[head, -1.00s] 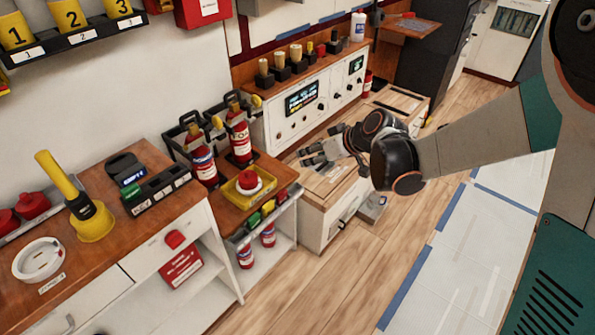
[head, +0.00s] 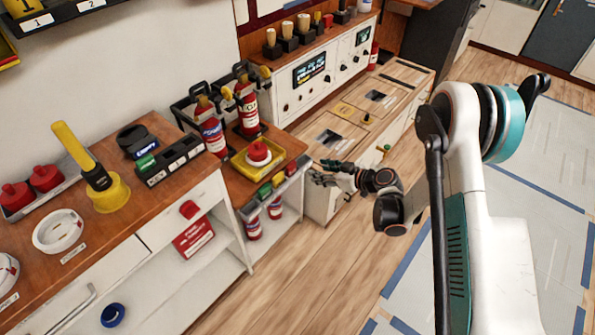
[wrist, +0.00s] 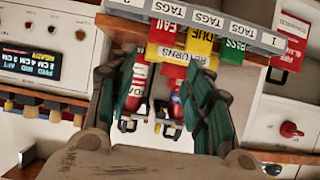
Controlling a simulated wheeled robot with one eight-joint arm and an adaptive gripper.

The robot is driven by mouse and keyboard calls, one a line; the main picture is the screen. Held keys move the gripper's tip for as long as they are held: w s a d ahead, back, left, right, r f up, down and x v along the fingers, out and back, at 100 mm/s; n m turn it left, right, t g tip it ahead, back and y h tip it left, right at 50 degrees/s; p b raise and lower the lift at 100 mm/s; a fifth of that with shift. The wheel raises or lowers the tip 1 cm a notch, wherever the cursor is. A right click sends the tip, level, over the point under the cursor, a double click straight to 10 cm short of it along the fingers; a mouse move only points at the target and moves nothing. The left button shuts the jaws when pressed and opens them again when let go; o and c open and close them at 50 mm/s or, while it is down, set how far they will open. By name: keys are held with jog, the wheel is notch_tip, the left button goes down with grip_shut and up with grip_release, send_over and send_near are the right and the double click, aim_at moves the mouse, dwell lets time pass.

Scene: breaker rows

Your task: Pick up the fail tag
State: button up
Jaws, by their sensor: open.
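The red fail tag (wrist: 167,38) hangs at the left of the tag rack (wrist: 205,18) in the wrist view, its lettering upside down. A yellow due tag (wrist: 200,43) and a green pass tag (wrist: 234,48) hang to its right. In the head view the fail tag (head: 291,168) is the small red piece at the right end of the row on the wooden shelf's front edge. My gripper (wrist: 170,76) is open and empty, its green-padded fingers pointing toward the rack and apart from the tag. In the head view my gripper (head: 325,174) is just right of the rack.
A yellow tray (head: 255,170) with a red-topped item sits behind the rack, with fire extinguishers (head: 212,135) behind it. More extinguishers (head: 254,226) stand on the shelf below. A console (head: 315,75) stands beyond. Open floor (head: 330,265) lies in front.

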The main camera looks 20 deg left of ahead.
jog(key=p, duration=0.3)
send_near(292, 165)
jog(key=f+x, duration=0.1)
jog(key=x, duration=0.2)
jog(key=shift+r+b+x, duration=0.15)
jog(key=shift+b+x, duration=0.75)
jog(key=shift+x, duration=0.55)
jog(key=shift+r+b+x, duration=0.2)
jog(key=shift+b+x, duration=0.65)
jog(key=shift+x, duration=0.6)
jog(key=shift+w+a+r, duration=0.1)
jog(key=shift+w, duration=0.05)
jog(key=c, duration=0.5)
